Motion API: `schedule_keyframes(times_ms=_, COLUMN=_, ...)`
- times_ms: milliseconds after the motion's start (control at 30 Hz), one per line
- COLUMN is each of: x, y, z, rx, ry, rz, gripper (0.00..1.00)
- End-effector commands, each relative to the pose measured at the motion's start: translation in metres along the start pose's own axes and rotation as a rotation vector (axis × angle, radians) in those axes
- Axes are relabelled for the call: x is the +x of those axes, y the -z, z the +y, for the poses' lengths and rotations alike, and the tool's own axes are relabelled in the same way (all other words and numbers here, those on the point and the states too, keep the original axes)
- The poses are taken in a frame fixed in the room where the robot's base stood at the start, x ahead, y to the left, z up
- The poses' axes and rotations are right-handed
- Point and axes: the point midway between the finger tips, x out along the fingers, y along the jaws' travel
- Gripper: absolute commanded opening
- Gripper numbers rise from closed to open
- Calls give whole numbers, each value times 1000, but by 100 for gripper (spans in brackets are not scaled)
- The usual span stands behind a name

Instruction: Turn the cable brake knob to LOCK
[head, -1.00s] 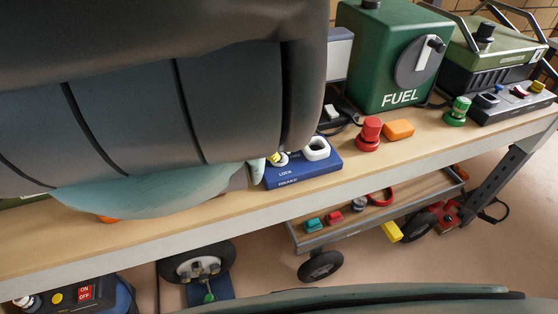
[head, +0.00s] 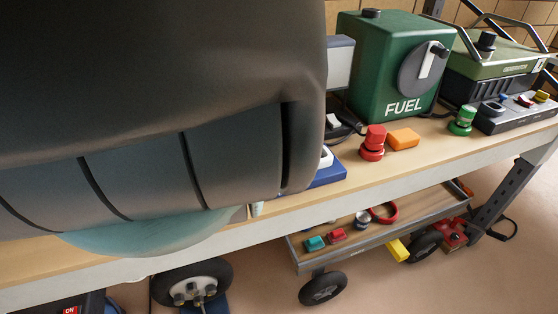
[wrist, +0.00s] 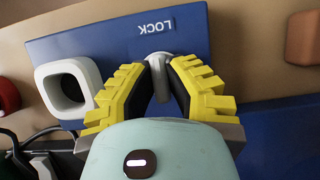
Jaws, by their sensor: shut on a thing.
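The blue brake box (wrist: 105,50) fills much of the wrist view, with the word LOCK (wrist: 156,27) upside down near its edge. The small grey brake knob (wrist: 157,57) sits just by that word. My gripper (wrist: 163,84) has its yellow-padded fingers on either side of the knob and is shut on it. The fingers hide part of the knob, so its exact setting cannot be told. In the head view, only the right end of the blue box (head: 329,173) shows on the bench; my arm hides the rest, with the knob and the fingers.
A white square ring (wrist: 68,88) stands on the box beside the fingers. On the bench (head: 290,205), a red knob (head: 373,142), an orange block (head: 404,138) and the green FUEL box (head: 375,65) are to the right. A low cart (head: 350,228) stands below.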

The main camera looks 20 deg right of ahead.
Motion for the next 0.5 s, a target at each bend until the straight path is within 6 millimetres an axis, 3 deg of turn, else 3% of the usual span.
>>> schedule_keyframes(times_ms=233, x=1, y=1, z=0, rx=0, ry=-1, rz=4, gripper=0)
schedule_keyframes(times_ms=267, x=1, y=1, z=0, rx=0, ry=-1, rz=4, gripper=17)
schedule_keyframes(times_ms=500, x=0, y=1, z=0, rx=-1, ry=-1, rz=2, gripper=42)
